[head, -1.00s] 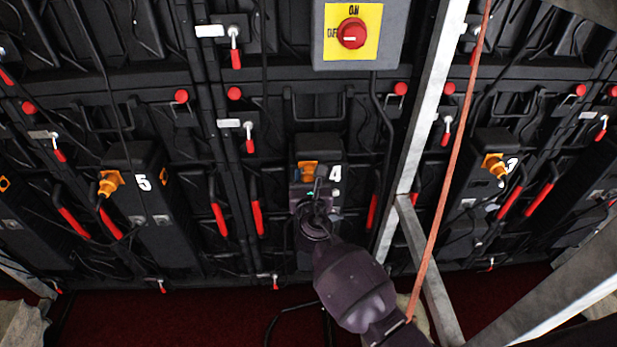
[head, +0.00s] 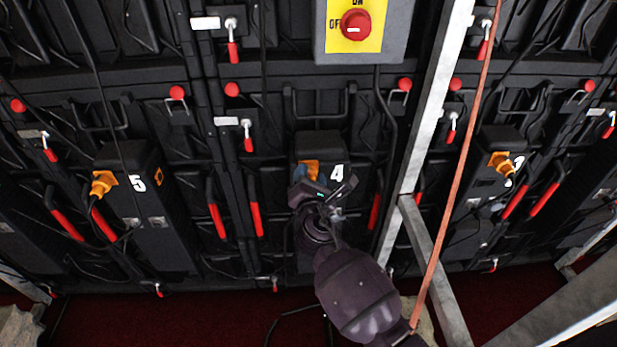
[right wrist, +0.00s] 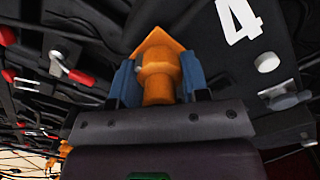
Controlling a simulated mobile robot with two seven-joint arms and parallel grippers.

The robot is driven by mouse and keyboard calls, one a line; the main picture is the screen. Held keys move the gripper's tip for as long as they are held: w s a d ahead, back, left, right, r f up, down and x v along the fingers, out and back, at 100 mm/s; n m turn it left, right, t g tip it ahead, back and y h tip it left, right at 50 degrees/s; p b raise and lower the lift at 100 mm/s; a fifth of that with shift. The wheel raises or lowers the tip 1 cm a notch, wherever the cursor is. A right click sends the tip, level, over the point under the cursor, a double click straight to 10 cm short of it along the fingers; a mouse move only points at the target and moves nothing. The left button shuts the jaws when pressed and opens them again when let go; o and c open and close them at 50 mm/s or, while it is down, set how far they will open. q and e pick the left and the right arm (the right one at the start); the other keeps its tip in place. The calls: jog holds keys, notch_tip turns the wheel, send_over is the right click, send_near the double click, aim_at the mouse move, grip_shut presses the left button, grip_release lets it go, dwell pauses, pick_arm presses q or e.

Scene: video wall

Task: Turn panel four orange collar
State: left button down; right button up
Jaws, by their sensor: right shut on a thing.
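Panel four (head: 320,145) is the black box with a white 4, in the middle of the head view. Its orange collar (head: 311,167) shows only in part there, above my right gripper (head: 306,178). In the right wrist view the orange collar (right wrist: 158,75) stands between the two blue fingers of my right gripper (right wrist: 158,82), one on each side. The gripper is shut on it. The white 4 (right wrist: 238,20) is at the upper right and looks tilted. The collar's lower end is hidden behind the gripper body. My left gripper is not in view.
Panels five (head: 140,185) and three (head: 490,160) flank panel four, each with an orange connector. A grey metal post (head: 425,120) and an orange-red strap (head: 460,160) run just right of my arm. A yellow switch plate (head: 373,45) is above. Cables hang around.

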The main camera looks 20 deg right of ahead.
jog(key=shift+f+m, duration=0.1)
jog(key=shift+m, duration=0.6)
jog(key=o, duration=0.9)
jog(key=shift+o, duration=0.2)
jog(key=shift+s+a, duration=0.15)
jog(key=shift+s, duration=0.3)
jog(key=v, duration=1)
